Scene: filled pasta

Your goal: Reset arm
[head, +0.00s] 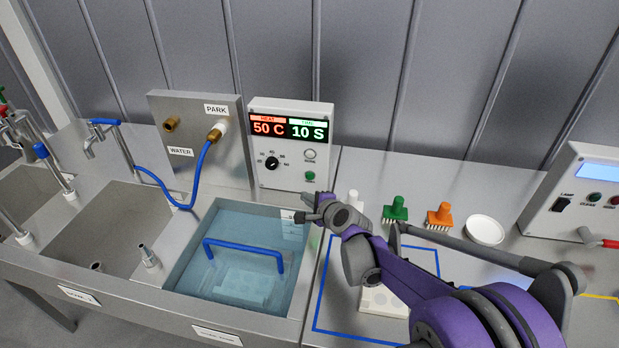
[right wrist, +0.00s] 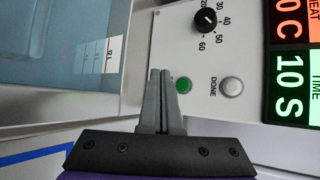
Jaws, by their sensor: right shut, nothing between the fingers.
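My right gripper (head: 304,216) reaches in from the right to the right rim of the water bath (head: 205,272). Its fingers are shut and empty; in the right wrist view the two fingertips (right wrist: 160,74) lie together. There they appear just beside the green button (right wrist: 183,85) on the white control box (head: 291,141). I cannot tell whether they touch the box. The box displays read 50 C and 10 S. My left gripper is not in view.
A blue-handled rack (head: 243,250) sits in the water. A blue hose (head: 181,192) runs to the metal panel (head: 203,139). Right of the bath are a green brush (head: 395,210), an orange brush (head: 440,216), a white bowl (head: 485,230) and another control box (head: 575,205).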

